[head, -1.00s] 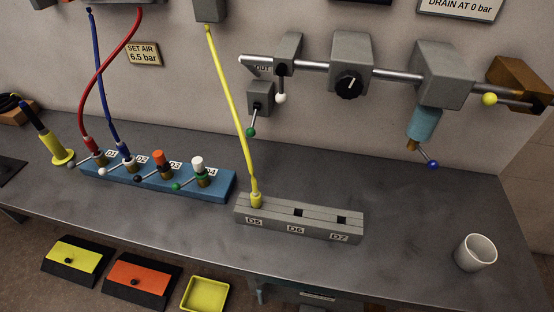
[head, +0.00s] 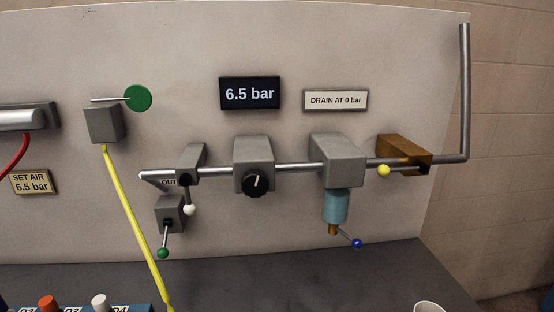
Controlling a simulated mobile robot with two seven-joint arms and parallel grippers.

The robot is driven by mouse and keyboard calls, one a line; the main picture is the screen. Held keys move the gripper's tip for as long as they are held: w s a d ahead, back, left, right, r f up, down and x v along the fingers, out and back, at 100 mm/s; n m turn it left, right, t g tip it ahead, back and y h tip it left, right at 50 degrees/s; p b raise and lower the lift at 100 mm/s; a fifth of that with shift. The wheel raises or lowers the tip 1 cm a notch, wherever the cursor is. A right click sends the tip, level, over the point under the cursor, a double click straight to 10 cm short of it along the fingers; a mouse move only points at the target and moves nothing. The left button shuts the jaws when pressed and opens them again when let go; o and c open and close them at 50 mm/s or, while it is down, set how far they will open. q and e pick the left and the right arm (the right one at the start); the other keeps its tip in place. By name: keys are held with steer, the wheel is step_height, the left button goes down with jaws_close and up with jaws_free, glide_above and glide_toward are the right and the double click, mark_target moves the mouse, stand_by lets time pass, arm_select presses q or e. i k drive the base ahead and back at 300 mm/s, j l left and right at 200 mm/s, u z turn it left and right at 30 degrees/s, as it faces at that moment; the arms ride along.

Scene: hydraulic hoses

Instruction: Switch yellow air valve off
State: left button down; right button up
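The yellow air valve is a brown block (head: 404,154) on the metal air pipe at the right of the wall panel. Its lever ends in a yellow ball (head: 384,170) and lies roughly along the pipe, with the ball to the left of the block. A dark display (head: 250,93) above the pipe reads 6.5 bar. Neither of my grippers shows in the head view.
Along the pipe sit a regulator with a black knob (head: 255,184), a blue-bowled filter (head: 336,205) with a blue-ball lever, and white-ball (head: 189,209) and green-ball (head: 163,253) levers. A yellow hose (head: 135,220) hangs at left. A cup (head: 429,307) stands below on the bench.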

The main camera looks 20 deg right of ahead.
mark_target(383, 171)
steer(key=z, duration=1.35)
steer(key=k+l, duration=0.15)
steer(key=k+l+z, duration=0.1)
steer(key=l, duration=0.3)
steer(key=k+l, duration=0.15)
steer(key=l, duration=0.1)
